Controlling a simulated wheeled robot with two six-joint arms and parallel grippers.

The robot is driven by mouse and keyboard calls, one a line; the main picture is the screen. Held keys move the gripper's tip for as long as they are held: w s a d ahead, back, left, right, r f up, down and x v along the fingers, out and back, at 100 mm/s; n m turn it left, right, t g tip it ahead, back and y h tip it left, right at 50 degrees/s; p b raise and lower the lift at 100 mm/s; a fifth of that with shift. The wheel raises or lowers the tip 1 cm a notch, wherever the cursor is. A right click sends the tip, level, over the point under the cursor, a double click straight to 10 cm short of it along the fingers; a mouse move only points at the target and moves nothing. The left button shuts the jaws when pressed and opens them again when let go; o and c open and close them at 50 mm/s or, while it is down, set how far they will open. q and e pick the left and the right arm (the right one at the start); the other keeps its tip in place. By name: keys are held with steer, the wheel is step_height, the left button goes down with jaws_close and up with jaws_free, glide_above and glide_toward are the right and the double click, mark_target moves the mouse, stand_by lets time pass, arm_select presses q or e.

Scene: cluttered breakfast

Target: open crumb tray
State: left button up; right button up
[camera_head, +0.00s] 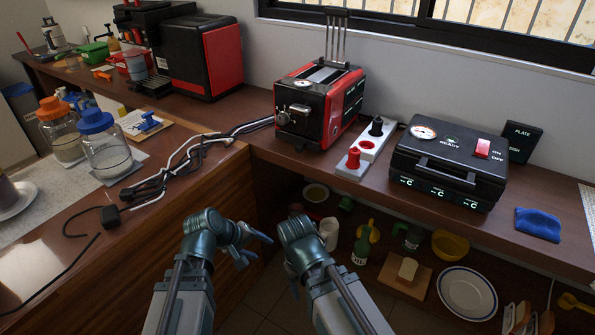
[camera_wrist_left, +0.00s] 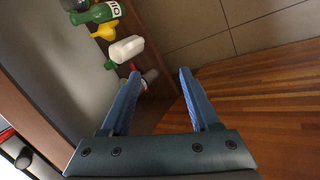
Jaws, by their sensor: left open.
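The black and red toaster (camera_head: 318,108) stands on the raised counter, with a dial and a lever on its near end. I cannot make out its crumb tray as a separate part. My left gripper (camera_head: 257,248) is in front of and below the counter edge, well apart from the toaster. In the left wrist view its two blue fingers (camera_wrist_left: 157,72) are spread, with nothing between them. My right arm (camera_head: 303,240) is beside it, to the right; its fingers are mostly hidden, so their state is unclear. The toaster does not clearly show in the left wrist view.
A power strip (camera_head: 364,146) with plugs and a black waffle-maker-like appliance (camera_head: 452,163) stand right of the toaster. A lower shelf holds a plate (camera_head: 467,293), a yellow bowl (camera_head: 450,245) and bottles.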

arm_select(q)
steer(key=w+d+r+n+t+h, duration=0.2)
steer(key=w+r+n+t, duration=0.2)
steer(key=r+n, duration=0.4)
steer(key=w+d+r+n+t+h, duration=0.2)
steer(key=w+r+n+t, duration=0.3)
steer(key=r+n, duration=0.4)
steer(key=n+t+h, duration=0.1)
steer(key=n, duration=0.3)
steer(key=shift+w+r+t, duration=0.15)
steer(key=shift+t, duration=0.15)
steer(key=shift+w+d, duration=0.1)
steer(key=shift+d, duration=0.05)
